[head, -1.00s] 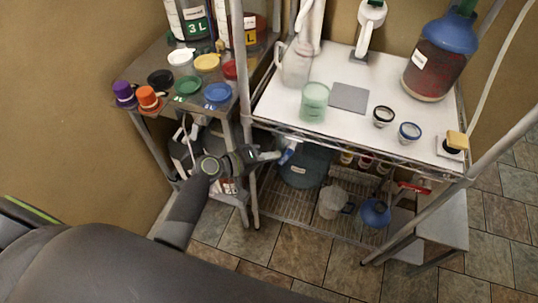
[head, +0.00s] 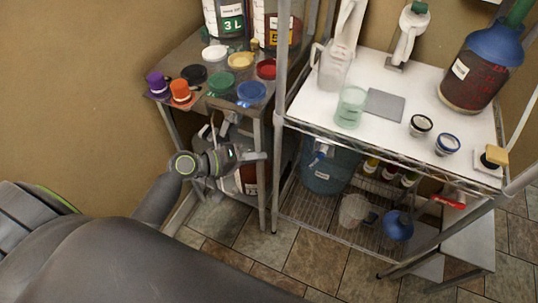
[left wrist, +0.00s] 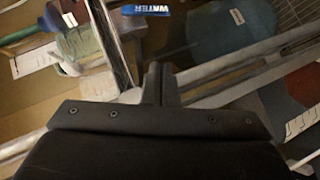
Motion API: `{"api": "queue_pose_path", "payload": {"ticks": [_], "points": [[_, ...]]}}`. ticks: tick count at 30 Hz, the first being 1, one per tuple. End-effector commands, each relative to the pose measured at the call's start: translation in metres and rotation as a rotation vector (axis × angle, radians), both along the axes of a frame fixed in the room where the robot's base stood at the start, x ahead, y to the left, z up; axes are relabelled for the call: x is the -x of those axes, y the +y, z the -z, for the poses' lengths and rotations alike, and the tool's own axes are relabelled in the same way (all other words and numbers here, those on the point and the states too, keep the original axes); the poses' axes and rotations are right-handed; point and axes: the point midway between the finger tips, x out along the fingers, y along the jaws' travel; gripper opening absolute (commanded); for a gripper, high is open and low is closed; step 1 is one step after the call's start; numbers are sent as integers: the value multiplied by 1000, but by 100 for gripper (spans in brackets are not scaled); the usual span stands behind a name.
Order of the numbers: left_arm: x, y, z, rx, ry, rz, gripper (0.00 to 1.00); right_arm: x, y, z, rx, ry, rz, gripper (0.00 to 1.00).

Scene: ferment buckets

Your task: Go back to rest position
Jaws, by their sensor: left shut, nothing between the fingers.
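My left gripper (head: 262,156) is in front of the legs of the small steel table at left, below its top. Its dark fingers also show in the left wrist view (left wrist: 160,84), closed together with nothing between them. My right gripper is in neither view. A blue-grey bucket (head: 322,178) with a blue tap stands on the rack's lower shelf, to the right of my left gripper and apart from it.
The steel table (head: 180,72) holds several coloured lids, cups and big jars. The white-topped rack (head: 395,70) bears a green cup (head: 350,107), a grey pad (head: 384,105) and a large red-filled carboy (head: 478,75). The tiled floor (head: 265,245) in front is clear.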

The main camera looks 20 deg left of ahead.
Motion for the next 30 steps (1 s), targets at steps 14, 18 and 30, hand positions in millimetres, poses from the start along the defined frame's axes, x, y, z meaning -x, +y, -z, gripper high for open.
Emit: {"api": "queue_pose_path", "payload": {"ticks": [14,18,30], "points": [[2,17,33,-52,43,-54,0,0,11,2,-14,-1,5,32],[13,48,114,-200,146,-159,0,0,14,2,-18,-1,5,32],[186,112,354,-801,492,-147,0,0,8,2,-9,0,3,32]]}}
